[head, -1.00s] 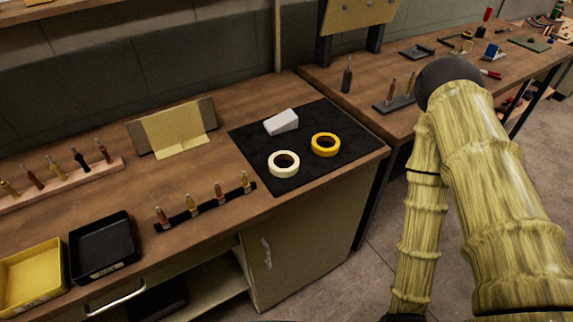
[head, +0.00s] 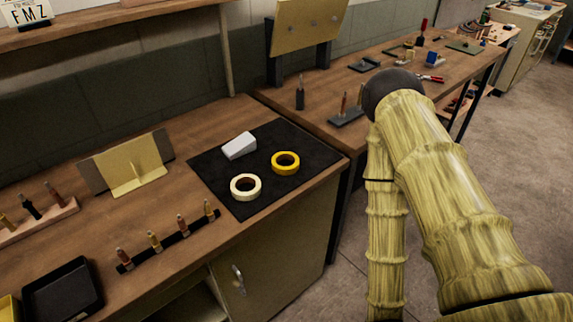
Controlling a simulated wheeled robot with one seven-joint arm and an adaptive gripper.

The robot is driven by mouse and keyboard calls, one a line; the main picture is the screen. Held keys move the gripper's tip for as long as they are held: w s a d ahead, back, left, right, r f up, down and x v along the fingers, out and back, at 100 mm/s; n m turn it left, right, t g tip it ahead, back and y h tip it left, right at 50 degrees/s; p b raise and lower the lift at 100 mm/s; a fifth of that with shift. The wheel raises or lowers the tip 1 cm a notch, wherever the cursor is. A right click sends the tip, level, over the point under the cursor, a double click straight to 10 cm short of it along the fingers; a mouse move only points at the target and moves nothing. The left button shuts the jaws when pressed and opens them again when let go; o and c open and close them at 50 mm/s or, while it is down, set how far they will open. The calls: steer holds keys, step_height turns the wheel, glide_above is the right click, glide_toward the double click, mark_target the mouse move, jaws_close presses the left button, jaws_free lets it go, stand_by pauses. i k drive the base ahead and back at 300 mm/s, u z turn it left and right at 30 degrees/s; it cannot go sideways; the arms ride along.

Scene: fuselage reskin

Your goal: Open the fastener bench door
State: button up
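The bench (head: 250,113) has a wooden top and stands at the left and middle of the head view. Its cabinet door (head: 285,248) is a greenish-beige panel under the right part of the top. A light metal handle (head: 239,281) sits near the door's left edge. The door looks closed, and an open shelf space lies to its left. My arm, with a yellow-brown bamboo-like surface, fills the right side of the view. Its lower end runs out of the picture, and my gripper is not in view.
A black mat (head: 315,155) on the bench top holds a cream tape roll (head: 246,187), a yellow tape roll (head: 285,163) and a white wedge (head: 239,146). A black tray (head: 62,290) is at the lower left. A second bench (head: 340,80) stands behind right. Bare floor (head: 520,150) lies at the right.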

mark_target(257, 277)
steer(key=z, duration=0.55)
steer(key=k, duration=1.05)
steer(key=u, duration=0.55)
